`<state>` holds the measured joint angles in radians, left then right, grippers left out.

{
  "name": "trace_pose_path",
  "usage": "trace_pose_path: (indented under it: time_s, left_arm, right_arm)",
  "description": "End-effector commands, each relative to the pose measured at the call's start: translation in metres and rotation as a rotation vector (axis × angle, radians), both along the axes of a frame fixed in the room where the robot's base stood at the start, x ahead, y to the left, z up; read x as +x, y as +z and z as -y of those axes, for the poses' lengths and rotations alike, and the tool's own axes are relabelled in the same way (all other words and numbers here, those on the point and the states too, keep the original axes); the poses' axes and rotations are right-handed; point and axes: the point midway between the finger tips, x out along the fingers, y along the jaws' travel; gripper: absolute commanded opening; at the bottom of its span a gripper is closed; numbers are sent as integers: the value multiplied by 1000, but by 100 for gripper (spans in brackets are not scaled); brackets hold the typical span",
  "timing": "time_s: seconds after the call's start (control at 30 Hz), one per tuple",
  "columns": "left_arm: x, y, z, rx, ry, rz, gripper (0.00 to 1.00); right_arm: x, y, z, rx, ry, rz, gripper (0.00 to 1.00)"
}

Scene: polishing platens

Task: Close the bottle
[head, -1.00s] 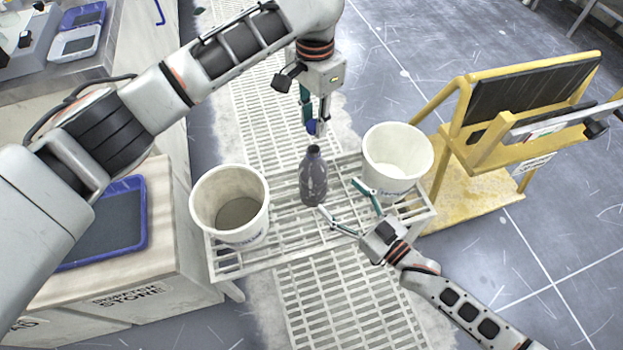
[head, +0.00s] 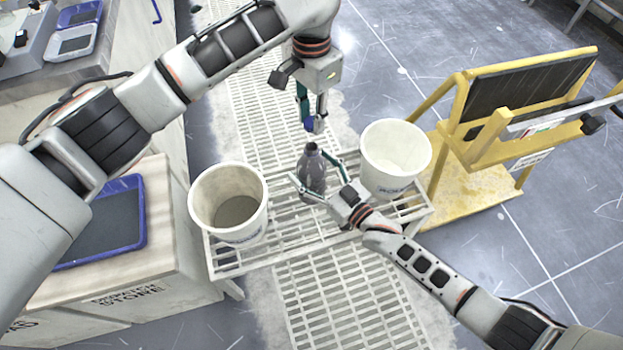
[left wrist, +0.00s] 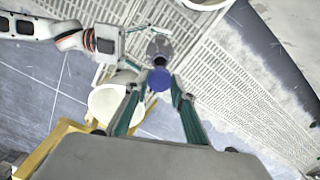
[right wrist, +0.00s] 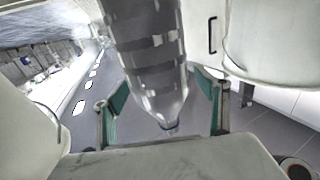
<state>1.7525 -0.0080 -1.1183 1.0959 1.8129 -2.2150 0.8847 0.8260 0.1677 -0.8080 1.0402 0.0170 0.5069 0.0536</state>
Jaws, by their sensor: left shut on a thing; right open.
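A grey see-through bottle (head: 311,182) stands upright on the white slatted stand (head: 285,262) between two white buckets; its dark neck is at the top. My left gripper (head: 316,124) is above the bottle and shut on a blue cap (head: 308,126). In the left wrist view the cap (left wrist: 159,80) sits between the fingertips, with the bottle (left wrist: 160,47) beyond it. My right gripper (head: 308,167) is open, its fingers on either side of the bottle. In the right wrist view the bottle (right wrist: 152,60) lies between the spread fingers; contact cannot be told.
A white bucket (head: 195,222) stands left of the bottle, and another white bucket (head: 367,172) stands close on its right, near my right gripper. A yellow frame (head: 447,150) stands farther right. A cabinet with a blue tray (head: 142,215) is at the left.

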Motion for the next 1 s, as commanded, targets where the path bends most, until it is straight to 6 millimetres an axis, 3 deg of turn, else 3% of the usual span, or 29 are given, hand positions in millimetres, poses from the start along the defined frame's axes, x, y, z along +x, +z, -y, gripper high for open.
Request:
trace_pose_path:
  time_s: [0.43, 0.47, 0.6, 0.7, 0.83, 1.0]
  left_arm:
    - [0, 0, 0, 0, 0, 0, 18]
    - [0, 0, 0, 0, 0, 0, 18]
    - [0, 0, 0, 0, 0, 0, 18]
    - [0, 0, 0, 0, 0, 0, 18]
    - [-1, -7, 0, 1, 0, -2, 18]
    - [-1, -30, -1, 2, 1, -3, 18]
  right_arm:
    - [7, 0, -6, 0, 0, 0, 73]
    - [7, 0, -6, 0, 0, 0, 71]
    - [7, 0, -6, 0, 0, 0, 34]
    - [7, 0, -6, 0, 0, 0, 14]
    - [7, 0, -6, 0, 0, 0, 14]
    - [7, 0, -6, 0, 0, 0, 14]
